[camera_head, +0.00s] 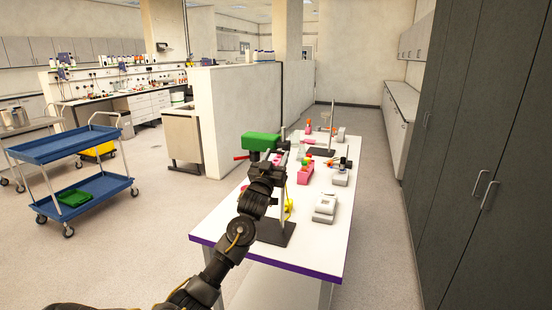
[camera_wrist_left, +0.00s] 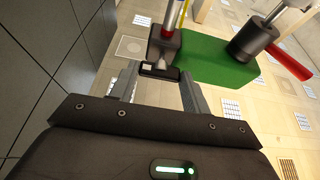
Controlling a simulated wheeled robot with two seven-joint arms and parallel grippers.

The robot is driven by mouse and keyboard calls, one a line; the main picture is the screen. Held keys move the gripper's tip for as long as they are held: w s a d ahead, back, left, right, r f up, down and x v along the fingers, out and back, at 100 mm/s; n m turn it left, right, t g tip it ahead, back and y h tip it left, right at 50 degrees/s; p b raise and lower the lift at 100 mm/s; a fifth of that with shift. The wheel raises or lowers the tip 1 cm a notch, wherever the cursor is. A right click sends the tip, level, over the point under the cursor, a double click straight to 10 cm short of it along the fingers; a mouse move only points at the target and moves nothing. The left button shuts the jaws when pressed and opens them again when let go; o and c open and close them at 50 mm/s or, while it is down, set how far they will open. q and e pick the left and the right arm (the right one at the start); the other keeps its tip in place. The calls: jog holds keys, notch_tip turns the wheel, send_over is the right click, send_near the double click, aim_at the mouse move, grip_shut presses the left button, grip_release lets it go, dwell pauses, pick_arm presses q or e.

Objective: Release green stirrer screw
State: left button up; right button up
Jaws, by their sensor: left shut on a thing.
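The green stirrer (camera_head: 262,141) sits high on a metal stand at the left edge of the white table, with a red handle pointing left. In the left wrist view its green body (camera_wrist_left: 215,60) fills the upper middle, beside a black cylinder and the red handle (camera_wrist_left: 290,65). My left gripper (camera_head: 278,160) is just right of and below the green body. In the wrist view its fingers are shut on a dark screw piece (camera_wrist_left: 160,70) at the stand's rod. The screw is hidden in the head view. My right gripper is out of view.
The white table (camera_head: 310,245) carries a grey device (camera_head: 325,207), a pink rack (camera_head: 305,174) and another stand behind. The dark stand base (camera_head: 273,232) is near the front. A blue cart (camera_head: 65,147) stands at left; dark cabinets line the right. Floor lies free between cart and table.

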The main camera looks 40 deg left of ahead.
pick_arm(q)
jog(key=shift+n, duration=0.3)
jog(key=n+g+y, duration=0.1)
jog(key=n+g, duration=0.1)
jog(key=n, duration=0.3)
jog(key=n+g+y, duration=0.2)
jog(key=n, duration=0.4)
jog(key=d+n+g+y+p, duration=0.1)
jog(key=n+g+y, duration=0.1)
jog(key=n, duration=0.4)
jog(key=shift+w+r, duration=0.15)
jog(key=shift+r, duration=0.2)
jog(key=shift+r+n+g, duration=0.2)
jog(key=shift+n+g, duration=0.8)
jog(key=shift+n, duration=1.3)
jog(key=shift+a, duration=0.1)
jog(key=o, duration=1)
jog(key=shift+f, duration=0.1)
